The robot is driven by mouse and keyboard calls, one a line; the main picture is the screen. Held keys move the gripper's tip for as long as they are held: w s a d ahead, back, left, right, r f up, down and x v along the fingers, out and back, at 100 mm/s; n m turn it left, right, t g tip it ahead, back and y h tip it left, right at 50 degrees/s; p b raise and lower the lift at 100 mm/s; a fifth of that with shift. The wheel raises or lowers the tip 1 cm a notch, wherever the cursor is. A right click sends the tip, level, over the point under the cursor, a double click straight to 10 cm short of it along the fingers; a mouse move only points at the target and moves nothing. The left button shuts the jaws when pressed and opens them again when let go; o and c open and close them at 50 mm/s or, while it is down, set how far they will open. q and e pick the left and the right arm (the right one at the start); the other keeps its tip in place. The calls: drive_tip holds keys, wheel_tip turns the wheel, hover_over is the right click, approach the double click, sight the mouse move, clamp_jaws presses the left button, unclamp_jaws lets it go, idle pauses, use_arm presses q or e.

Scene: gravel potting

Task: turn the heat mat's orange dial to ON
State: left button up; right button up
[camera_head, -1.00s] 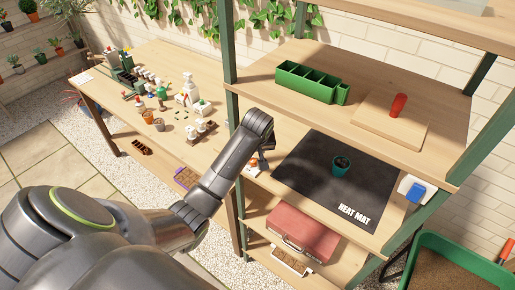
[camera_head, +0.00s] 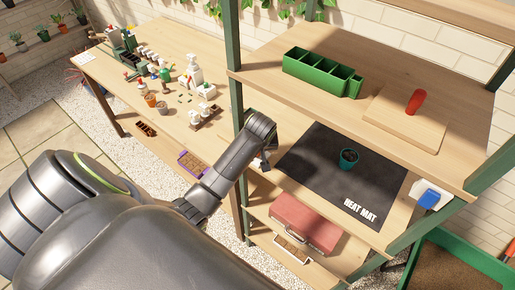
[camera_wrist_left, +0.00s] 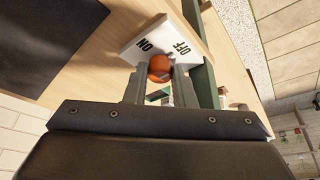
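The heat mat (camera_head: 318,165) is a flat black sheet on the shelf, marked HEAT MAT. Its orange dial (camera_wrist_left: 159,67) shows in the left wrist view on a white plate (camera_wrist_left: 160,38) lettered ON and OFF, which reads upside down there. My left gripper (camera_wrist_left: 160,75) is at the dial. Its two fingers stand on either side of it, with no clear gap, and appear shut on it. The dial's pointer is hard to read. In the head view my left arm hides the dial beside the mat's left edge. My right gripper is in neither view.
A green shelf post (camera_head: 238,130) rises close to my left gripper. A green divided tray (camera_head: 318,75) and a board (camera_head: 405,118) with a red-handled tool are on the shelf above. A red case (camera_head: 306,222) lies below.

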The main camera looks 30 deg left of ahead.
use_arm(q)
clamp_jaws()
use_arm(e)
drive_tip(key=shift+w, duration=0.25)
use_arm(q)
drive_tip(key=n+g, duration=0.1)
drive_tip(key=n, duration=0.1)
drive_tip(key=n+y, duration=0.1)
drive_tip(key=n, duration=0.2)
drive_tip(key=shift+w+n+g, duration=0.2)
drive_tip(key=shift+n+g, duration=0.1)
drive_tip(key=shift+g, duration=0.1)
drive_tip(key=n+g, duration=0.1)
drive_tip(key=n, duration=0.2)
drive_tip(key=n+g, duration=0.1)
drive_tip(key=n, duration=0.2)
drive_tip(key=shift+w+y, duration=0.2)
drive_tip(key=shift+y, duration=0.1)
drive_tip(key=n+g, duration=0.1)
drive_tip(key=n, duration=0.2)
drive_tip(key=n+g+h, duration=0.1)
drive_tip(key=n, duration=0.2)
drive_tip(key=shift+w, duration=0.1)
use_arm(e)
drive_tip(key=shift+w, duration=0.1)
use_arm(q)
drive_tip(key=shift+n+g, duration=0.3)
